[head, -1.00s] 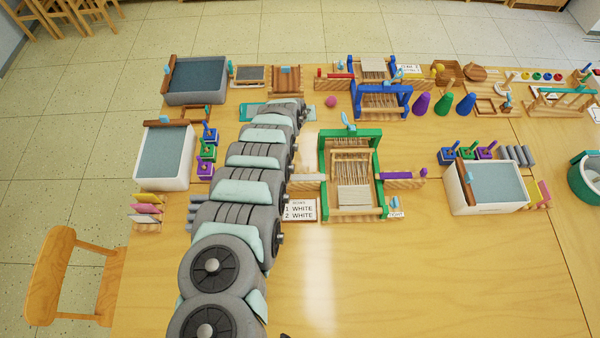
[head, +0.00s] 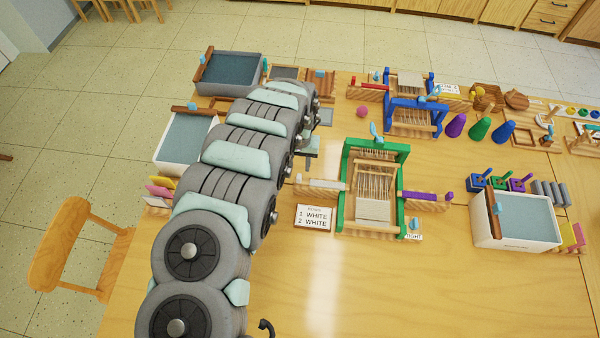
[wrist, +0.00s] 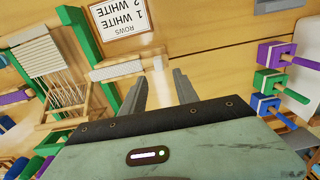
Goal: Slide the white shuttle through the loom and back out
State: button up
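The green loom (head: 402,152) stands upright on the table with pale warp threads and a woven white patch at its near end. The white shuttle (head: 322,183) lies on a wooden rest at the loom's left side, outside the frame; it also shows in the wrist view (wrist: 128,63). A purple shuttle (head: 425,196) lies on the rest at the right side. My gripper (wrist: 160,76) is open and empty, its fingers pointing toward the knob end of the white shuttle. In the head view my arm hides much of it.
A card (head: 313,218) reading "ROWS 1 WHITE 2 WHITE" stands near the loom's left front. A blue loom (head: 410,105) is behind. Colored pegged blocks (wrist: 273,53) stand right in the wrist view. The table front is clear.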

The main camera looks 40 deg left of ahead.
jog(key=shift+f, duration=3.1)
jog(key=shift+c, duration=0.4)
grip_shut()
